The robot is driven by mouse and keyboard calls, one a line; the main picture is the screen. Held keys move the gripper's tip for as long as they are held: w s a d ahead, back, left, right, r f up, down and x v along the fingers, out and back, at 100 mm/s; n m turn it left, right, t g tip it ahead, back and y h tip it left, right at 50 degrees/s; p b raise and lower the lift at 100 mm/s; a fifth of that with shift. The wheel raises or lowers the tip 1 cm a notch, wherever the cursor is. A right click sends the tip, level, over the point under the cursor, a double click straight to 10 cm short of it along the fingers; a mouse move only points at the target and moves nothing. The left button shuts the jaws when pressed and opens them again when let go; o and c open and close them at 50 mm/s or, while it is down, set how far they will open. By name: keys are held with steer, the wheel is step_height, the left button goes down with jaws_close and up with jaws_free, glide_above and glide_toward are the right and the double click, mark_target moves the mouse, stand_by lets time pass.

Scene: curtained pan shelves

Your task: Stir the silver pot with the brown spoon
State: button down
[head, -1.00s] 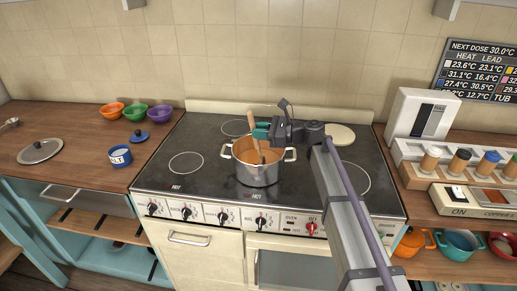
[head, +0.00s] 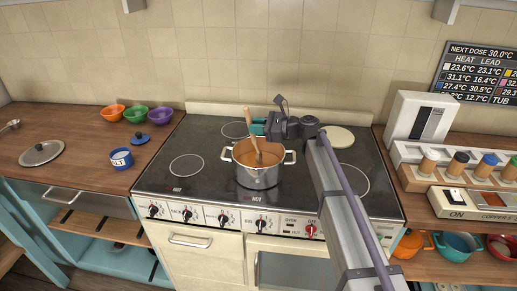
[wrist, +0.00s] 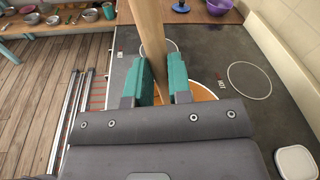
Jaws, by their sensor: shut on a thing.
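The silver pot (head: 259,176) stands on the black stove top, with orange contents inside. The brown spoon (head: 248,118) stands tilted in the pot, its lower end down in the orange contents and its handle leaning up to the left. My gripper (head: 259,127) is above the pot's back side. In the wrist view my gripper's teal fingers (wrist: 162,82) are shut on the spoon's handle (wrist: 149,25), one on each side. The pot is mostly hidden there behind the gripper, with only a bit of orange showing.
The stove top (head: 186,195) is bare left of the pot. A blue salt container (head: 121,158), a blue lid (head: 138,138) and coloured bowls (head: 135,115) stand on the left counter. A spice rack (head: 447,180) stands right.

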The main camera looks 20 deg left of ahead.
step_height(320, 180, up, 11)
steer(key=p, duration=0.9)
steer(key=shift+p, duration=0.4)
